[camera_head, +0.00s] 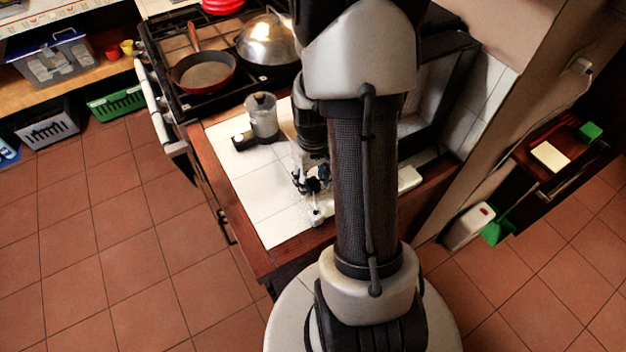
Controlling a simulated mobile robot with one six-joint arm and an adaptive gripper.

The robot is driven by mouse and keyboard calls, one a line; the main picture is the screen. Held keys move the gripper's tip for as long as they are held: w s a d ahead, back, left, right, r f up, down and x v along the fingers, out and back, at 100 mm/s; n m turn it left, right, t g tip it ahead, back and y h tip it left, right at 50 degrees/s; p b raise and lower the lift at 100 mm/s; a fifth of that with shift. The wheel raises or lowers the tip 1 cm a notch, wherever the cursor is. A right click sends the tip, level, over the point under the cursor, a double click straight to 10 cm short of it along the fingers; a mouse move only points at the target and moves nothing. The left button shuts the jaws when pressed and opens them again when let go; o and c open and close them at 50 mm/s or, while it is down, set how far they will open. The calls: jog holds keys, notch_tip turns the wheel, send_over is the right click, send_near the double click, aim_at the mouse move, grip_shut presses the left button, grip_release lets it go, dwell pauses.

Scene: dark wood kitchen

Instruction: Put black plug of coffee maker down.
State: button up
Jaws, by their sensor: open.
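My gripper (312,184) is low over the white tiled counter, left of my arm column, and its jaws are open. It is small and partly blurred, so dark parts around the jaws are hard to tell apart. I cannot clearly make out the black plug of the coffee maker; it may be hidden by the gripper or arm. A small white object (316,217) is on the counter just below the gripper in the picture.
The stove (220,98) behind carries a frying pan (203,72) and a shiny domed lid (267,40). Bare white tile (254,182) lies left of the gripper. The counter's wooden edge (221,207) bounds it. My arm hides much of the right side.

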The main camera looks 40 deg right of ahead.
aim_at(313, 182)
notch_tip(313, 182, up, 12)
jog(key=p, duration=0.4)
jog(key=s+a+r+n+t, duration=0.1)
jog(key=a+r+t, duration=0.1)
jog(key=a+r, duration=1)
jog(key=s+a+r+n+t, duration=0.1)
jog(key=s+a+r+t, duration=0.1)
jog(key=s+a+r, duration=0.3)
jog(key=s+a, duration=0.3)
jog(key=shift+s+a+n+t, duration=0.15)
jog(key=shift+n+t, duration=0.15)
jog(key=shift+c, duration=0.5)
